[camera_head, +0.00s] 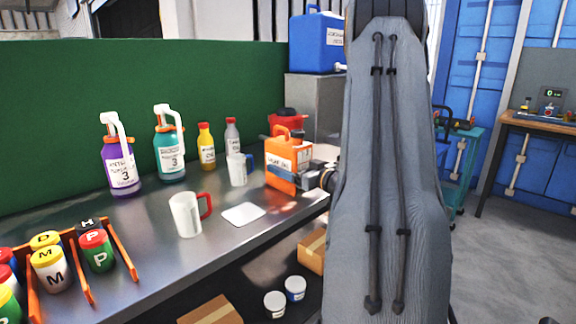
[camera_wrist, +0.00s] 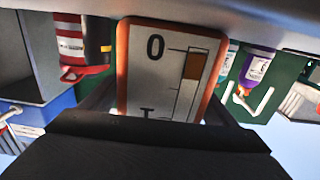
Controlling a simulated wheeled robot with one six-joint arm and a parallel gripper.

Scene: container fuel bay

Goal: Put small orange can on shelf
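The small orange can (camera_head: 283,158) is a boxy jerrycan with a white label, at the right end of the metal table beside its front edge. It looks upright; I cannot tell whether its base touches the table. My gripper (camera_head: 290,178) reaches it from the right, with a finger along its near face. In the wrist view the can (camera_wrist: 168,65) fills the middle between the dark fingers, which press on both sides. The shelf (camera_head: 250,285) under the table holds cardboard boxes and two small white-lidded tubs. Part of it is hidden behind my arm.
Close left of the can stand a white mug (camera_head: 238,170), a grey bottle (camera_head: 232,137) and a yellow bottle (camera_head: 206,147). A red can (camera_head: 287,119) is behind it. A grey cabinet (camera_head: 315,105) carries a blue jerrycan (camera_head: 318,42). Floor (camera_head: 510,230) is clear at right.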

